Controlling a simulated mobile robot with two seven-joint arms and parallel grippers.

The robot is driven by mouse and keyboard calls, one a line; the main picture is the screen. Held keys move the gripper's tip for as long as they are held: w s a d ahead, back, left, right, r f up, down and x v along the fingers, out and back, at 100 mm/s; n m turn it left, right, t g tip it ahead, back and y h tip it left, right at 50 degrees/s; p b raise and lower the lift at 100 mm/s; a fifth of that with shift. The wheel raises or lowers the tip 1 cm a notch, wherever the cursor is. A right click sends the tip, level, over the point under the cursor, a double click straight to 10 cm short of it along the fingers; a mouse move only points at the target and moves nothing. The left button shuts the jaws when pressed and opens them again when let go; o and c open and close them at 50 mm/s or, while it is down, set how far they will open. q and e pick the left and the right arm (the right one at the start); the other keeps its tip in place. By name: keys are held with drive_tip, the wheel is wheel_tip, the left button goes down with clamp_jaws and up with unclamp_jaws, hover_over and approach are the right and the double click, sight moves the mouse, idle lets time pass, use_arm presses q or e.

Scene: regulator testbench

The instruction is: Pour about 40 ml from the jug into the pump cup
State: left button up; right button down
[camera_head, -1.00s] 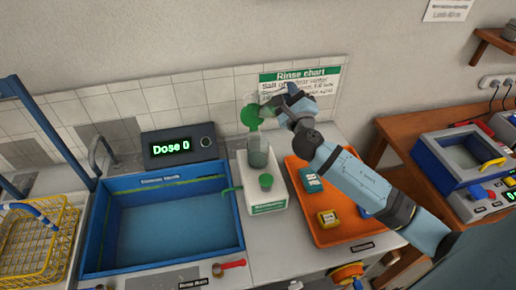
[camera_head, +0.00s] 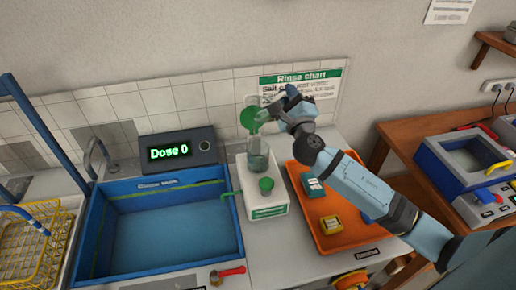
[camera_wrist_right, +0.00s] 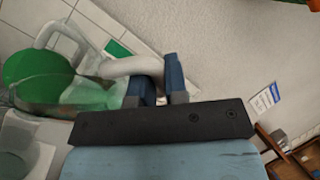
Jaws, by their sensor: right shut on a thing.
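The jug (camera_head: 251,113) is see-through with green liquid inside and is tilted to the left above the pump cup (camera_head: 258,158). It also shows in the right wrist view (camera_wrist_right: 50,85). My right gripper (camera_head: 277,107) is shut on the jug's handle, also seen in the right wrist view (camera_wrist_right: 160,85). The pump cup is clear and stands on a white pump unit (camera_head: 266,206) with a green knob. Its contents look greyish green; I cannot tell the amount. The display (camera_head: 178,151) reads "Dose 0". My left gripper is not in view.
A blue rinse basin (camera_head: 165,225) lies left of the pump unit. An orange tray (camera_head: 345,238) with small boxes lies to the right. A rinse chart (camera_head: 300,85) hangs behind. A yellow basket (camera_head: 35,255) stands at far left.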

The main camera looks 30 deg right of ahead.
drive_tip(key=shift+w+d, duration=0.15)
drive_tip(key=shift+d, duration=0.15)
drive_tip(key=shift+n+b, duration=0.3)
drive_tip(key=shift+b, duration=0.05)
idle(0.3)
drive_tip(key=shift+w+d+n+t+b, duration=0.3)
drive_tip(key=shift+d+b, duration=0.2)
drive_tip(key=shift+d, duration=0.15)
idle(0.5)
drive_tip(key=shift+f, duration=0.1)
